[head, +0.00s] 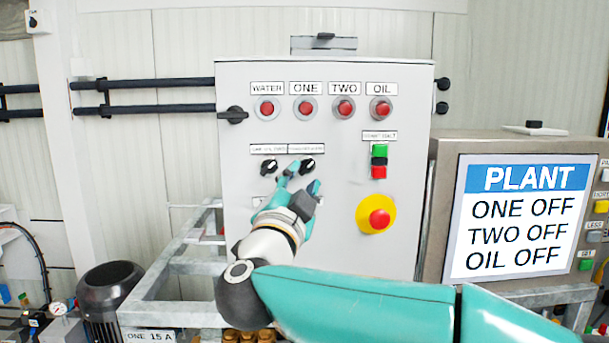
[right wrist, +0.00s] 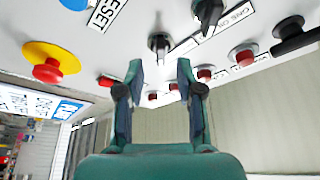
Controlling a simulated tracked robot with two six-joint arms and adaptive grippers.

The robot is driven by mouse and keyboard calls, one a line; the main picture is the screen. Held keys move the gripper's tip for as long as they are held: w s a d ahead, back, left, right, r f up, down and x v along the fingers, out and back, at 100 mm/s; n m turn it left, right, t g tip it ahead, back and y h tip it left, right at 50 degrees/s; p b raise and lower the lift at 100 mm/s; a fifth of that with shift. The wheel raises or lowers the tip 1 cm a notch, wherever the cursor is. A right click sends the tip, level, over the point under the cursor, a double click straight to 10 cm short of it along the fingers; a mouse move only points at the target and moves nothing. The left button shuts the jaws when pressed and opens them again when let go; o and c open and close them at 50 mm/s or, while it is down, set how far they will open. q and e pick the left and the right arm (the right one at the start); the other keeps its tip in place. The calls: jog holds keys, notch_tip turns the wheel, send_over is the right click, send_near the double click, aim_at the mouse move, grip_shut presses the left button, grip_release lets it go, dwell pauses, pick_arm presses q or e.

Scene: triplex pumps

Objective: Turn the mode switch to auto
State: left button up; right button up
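A grey control cabinet (head: 235,200) carries two black rotary knobs side by side, the left knob (head: 269,167) and the right knob (head: 307,166). The labels above them are too small to read surely, so I cannot tell which is the mode switch. My right gripper (head: 302,181) is just below and in front of the right knob. In the right wrist view its two teal fingers (right wrist: 158,72) are apart with nothing between them. The right knob (right wrist: 159,42) shows beyond the gap, and the left knob (right wrist: 208,12) is up and right. My left gripper is out of view.
A red emergency button (head: 380,219) on a yellow disc sits right of the gripper. Green and red buttons (head: 379,162) are above it, and red lamps (head: 344,109) line the top. A plant screen (head: 522,215) stands at right. A metal frame (head: 165,275) is at lower left.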

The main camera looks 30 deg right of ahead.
jog(key=v, duration=0.8)
jog(key=shift+s+a, duration=0.25)
jog(key=shift+f, duration=0.15)
